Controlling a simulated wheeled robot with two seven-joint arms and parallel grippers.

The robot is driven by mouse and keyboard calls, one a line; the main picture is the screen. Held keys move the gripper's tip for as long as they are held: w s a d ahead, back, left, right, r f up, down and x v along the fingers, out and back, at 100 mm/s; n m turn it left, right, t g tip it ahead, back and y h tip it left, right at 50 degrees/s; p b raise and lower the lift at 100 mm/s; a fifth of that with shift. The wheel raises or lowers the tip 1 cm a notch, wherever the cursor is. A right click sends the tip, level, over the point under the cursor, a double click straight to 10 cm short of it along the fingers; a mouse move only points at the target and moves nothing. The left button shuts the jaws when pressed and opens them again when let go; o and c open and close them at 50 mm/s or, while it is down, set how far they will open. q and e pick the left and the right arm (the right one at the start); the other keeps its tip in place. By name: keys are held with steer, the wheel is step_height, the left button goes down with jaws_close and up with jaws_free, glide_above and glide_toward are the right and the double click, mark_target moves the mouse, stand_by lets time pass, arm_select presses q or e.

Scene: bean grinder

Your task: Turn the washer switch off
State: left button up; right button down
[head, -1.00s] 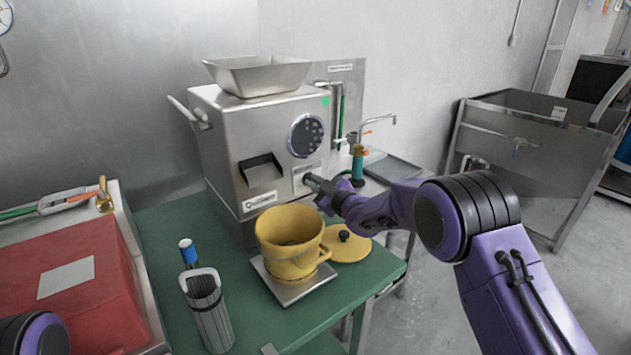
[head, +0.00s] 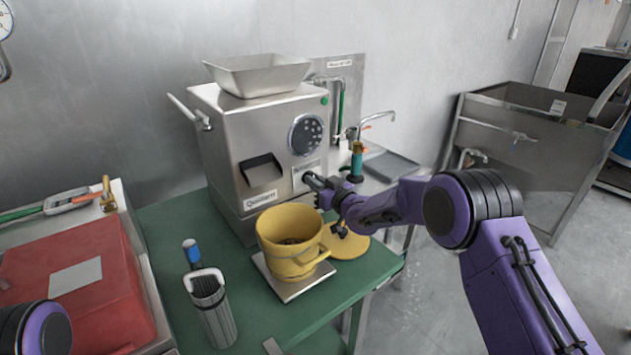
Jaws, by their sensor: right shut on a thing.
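The steel machine (head: 225,150) stands on the green table, with a round dark dial (head: 306,135) on its front. A small green indicator (head: 324,100) at its top right looks dark green. My right gripper (head: 310,180) is at the lower right of the front, beside the white label, shut on the small switch knob there. The fingers hide most of the switch. Only a purple part of my left arm shows at the lower left; its gripper is out of view.
A yellow pot (head: 289,255) of beans stands on a small scale just below my right gripper, with its yellow lid (head: 352,247) beside it. A striped container (head: 212,308) and a red box (head: 75,270) are on the left. A sink (head: 520,160) is at the right.

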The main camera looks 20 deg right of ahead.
stand_by(0.4)
steer(key=c, duration=1.2)
jaws_free()
steer(key=shift+o, duration=0.2)
steer(key=b+v, duration=0.2)
steer(key=v, duration=0.8)
steer(key=shift+s, duration=0.3)
steer(key=shift+d, duration=0.15)
